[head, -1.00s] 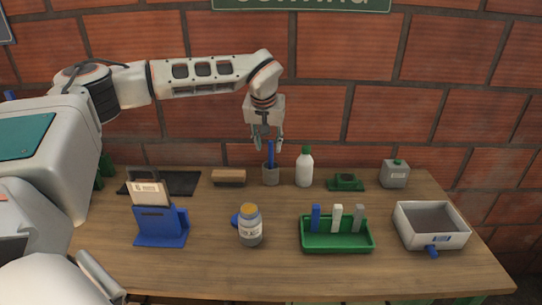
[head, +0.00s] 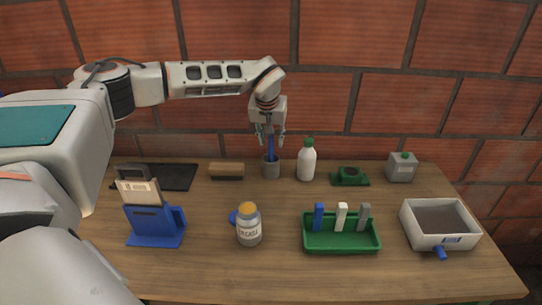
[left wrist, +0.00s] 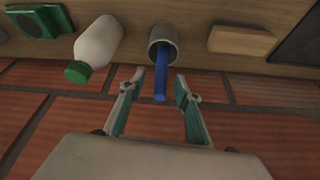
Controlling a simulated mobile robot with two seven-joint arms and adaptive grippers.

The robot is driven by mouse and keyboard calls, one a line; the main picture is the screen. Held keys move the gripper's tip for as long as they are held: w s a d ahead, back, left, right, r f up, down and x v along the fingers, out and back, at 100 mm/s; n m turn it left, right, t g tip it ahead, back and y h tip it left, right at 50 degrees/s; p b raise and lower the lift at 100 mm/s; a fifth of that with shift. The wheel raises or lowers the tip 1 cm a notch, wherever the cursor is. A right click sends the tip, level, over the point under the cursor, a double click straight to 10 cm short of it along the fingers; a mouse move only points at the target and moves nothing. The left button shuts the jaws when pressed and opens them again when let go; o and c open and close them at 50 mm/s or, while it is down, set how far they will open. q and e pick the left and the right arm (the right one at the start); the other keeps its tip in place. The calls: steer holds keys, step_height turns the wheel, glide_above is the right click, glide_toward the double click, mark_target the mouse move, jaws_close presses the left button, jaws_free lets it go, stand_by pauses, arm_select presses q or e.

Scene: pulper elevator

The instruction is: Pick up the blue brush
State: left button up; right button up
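The blue brush (head: 271,146) stands upright in a small grey cup (head: 271,169) at the back middle of the table. In the left wrist view the blue handle (left wrist: 161,82) sticks out of the cup (left wrist: 163,42). My left gripper (head: 270,140) is above the cup, pointing down, with its fingers open on either side of the handle's top. In the left wrist view the open fingers (left wrist: 157,95) show a gap around the handle's end. The brush's lower end is hidden in the cup. My right gripper is not in view.
A white bottle with green cap (head: 307,160) stands just right of the cup, and a wooden block-like brush (head: 227,170) lies to its left. In front are a jar (head: 249,225), a green tray (head: 341,244), a blue stand (head: 155,225) and a grey-white bin (head: 438,238).

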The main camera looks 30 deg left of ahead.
arm_select(q)
steer(key=shift+w+a+f, duration=0.1)
steer(key=shift+w+f, duration=0.1)
steer(key=shift+f, duration=0.2)
jaws_close()
